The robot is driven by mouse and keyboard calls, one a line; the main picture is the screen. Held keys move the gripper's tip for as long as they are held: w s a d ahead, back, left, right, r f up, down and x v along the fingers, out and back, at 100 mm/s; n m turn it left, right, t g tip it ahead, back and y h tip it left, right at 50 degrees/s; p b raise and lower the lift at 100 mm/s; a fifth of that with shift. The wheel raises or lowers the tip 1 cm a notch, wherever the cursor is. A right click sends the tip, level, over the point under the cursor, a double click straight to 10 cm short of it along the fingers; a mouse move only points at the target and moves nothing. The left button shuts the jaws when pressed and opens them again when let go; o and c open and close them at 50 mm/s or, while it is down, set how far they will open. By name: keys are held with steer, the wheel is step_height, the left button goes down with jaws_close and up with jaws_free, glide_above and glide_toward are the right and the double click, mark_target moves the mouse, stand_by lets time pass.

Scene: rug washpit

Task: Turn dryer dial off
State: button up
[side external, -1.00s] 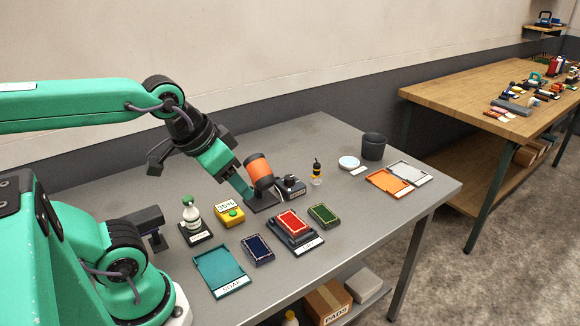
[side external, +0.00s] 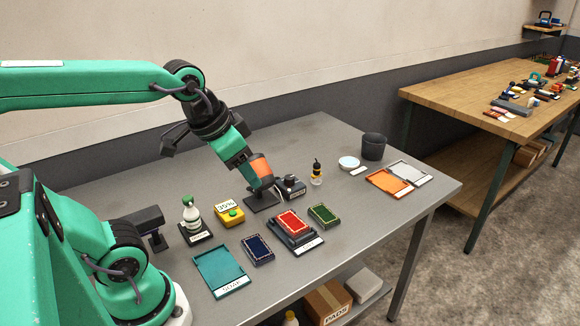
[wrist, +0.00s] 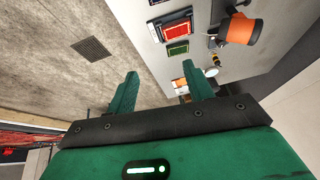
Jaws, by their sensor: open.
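The dryer (side external: 261,171) is an orange cylinder with black ends on a black stand, on the grey table. Right beside it sits a small black box with a round dark knob, which looks like the dryer dial (side external: 291,184); its setting is too small to read. My gripper (side external: 246,158) is open and empty, above the table, and overlaps the dryer's upper left part in the side view. In the wrist view my gripper's two green fingers (wrist: 160,84) are spread apart, with the orange dryer (wrist: 240,29) off to the upper right. I cannot tell whether they touch.
A green-capped bottle (side external: 191,213) and a yellow box with a green button (side external: 231,215) stand left of the dryer. A dark cup (side external: 374,146) stands farther right.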

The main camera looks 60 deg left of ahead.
steer(key=w+a+m+g, duration=0.1)
steer(key=w+a+m, duration=0.15)
steer(key=w, duration=0.55)
steer(key=m+g, duration=0.4)
steer(key=m, duration=0.3)
glide_above(289, 177)
steer(key=f, duration=1.4)
steer(key=shift+d, duration=0.2)
steer(key=shift+a+f+m, duration=0.15)
steer(key=shift+f+m, duration=0.05)
steer(key=shift+m, duration=0.05)
steer(key=shift+f, duration=3.85)
steer(key=shift+c, duration=0.2)
